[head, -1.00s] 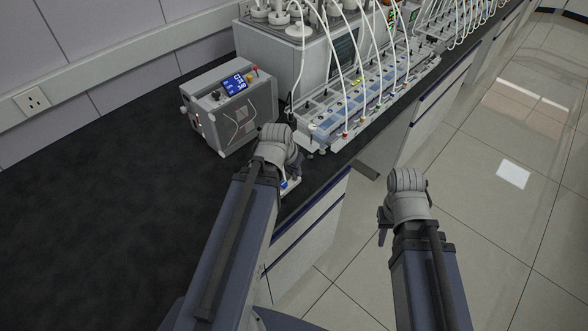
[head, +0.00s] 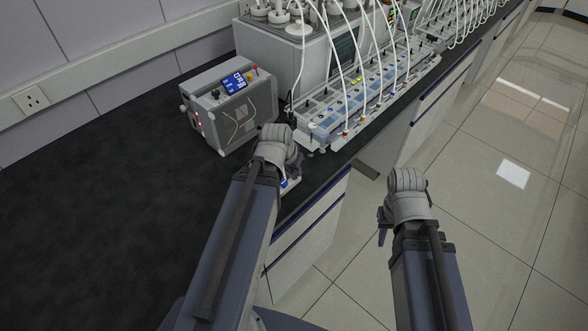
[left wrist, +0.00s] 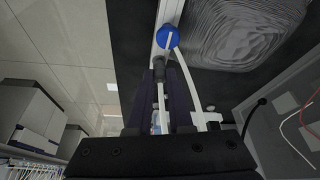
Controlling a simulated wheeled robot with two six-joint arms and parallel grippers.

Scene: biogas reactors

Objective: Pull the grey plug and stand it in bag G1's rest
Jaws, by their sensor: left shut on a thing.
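In the left wrist view a small grey plug (left wrist: 159,70) sits between the fingertips of my left gripper (left wrist: 163,82), which is shut on it. A white tube (left wrist: 161,98) runs from it. A round blue valve-like part (left wrist: 168,37) is just beyond the plug; I cannot tell whether they touch. A grey, wrinkled bag-like sheet (left wrist: 245,30) lies beside it; no label is readable. In the head view my left gripper (head: 289,178) is at the bench's front edge, mostly hidden by its wrist. My right gripper (head: 384,226) hangs over the floor; its opening is unclear.
A grey box with a blue display (head: 232,108) stands just behind my left gripper. A long row unit (head: 370,90) with coloured plugs and white tubes runs along the bench to the right. The black bench top (head: 90,215) at left is clear.

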